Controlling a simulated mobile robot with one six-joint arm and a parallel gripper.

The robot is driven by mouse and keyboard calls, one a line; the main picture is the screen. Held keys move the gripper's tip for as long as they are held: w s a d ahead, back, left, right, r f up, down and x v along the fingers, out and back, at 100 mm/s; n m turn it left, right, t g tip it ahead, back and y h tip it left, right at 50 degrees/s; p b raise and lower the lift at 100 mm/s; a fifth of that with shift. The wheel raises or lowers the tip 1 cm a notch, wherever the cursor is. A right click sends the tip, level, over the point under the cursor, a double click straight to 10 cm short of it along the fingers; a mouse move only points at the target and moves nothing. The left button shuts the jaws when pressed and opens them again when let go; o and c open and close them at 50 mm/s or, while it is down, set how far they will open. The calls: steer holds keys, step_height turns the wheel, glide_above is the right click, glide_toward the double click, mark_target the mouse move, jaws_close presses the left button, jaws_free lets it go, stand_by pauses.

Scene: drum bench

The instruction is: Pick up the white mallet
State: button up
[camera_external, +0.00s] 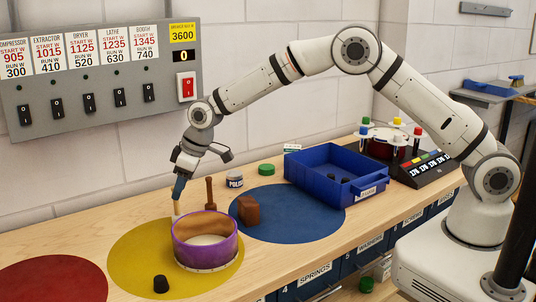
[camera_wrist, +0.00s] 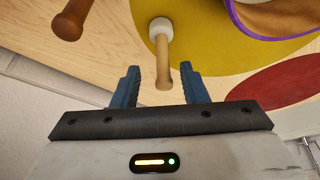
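The white mallet has a white head (camera_wrist: 160,27) and a pale wooden handle (camera_wrist: 163,58). In the wrist view its handle end lies between the two blue fingers of my gripper (camera_wrist: 160,70), with a gap visible on each side. My gripper is open. In the external view my gripper (camera_external: 179,188) points down at the yellow mat's back edge, beside the purple drum. A pale part of the white mallet (camera_external: 176,208) shows just under the fingertips there; most of it is hard to make out.
A purple-rimmed drum (camera_external: 205,255) stands close on the right on the yellow mat (camera_external: 130,250). A brown mallet (camera_external: 210,192) stands behind it. A black piece (camera_external: 160,284), a brown block (camera_external: 249,210) and a blue bin (camera_external: 325,185) are nearby. The switch panel (camera_external: 100,75) hangs behind.

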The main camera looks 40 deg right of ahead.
mark_target(178, 214)
steer(key=shift+s+p+x, duration=0.2)
steer(key=shift+p+x, duration=0.7)
steer(key=shift+x, duration=1.5)
steer(key=shift+c, duration=0.2)
jaws_close()
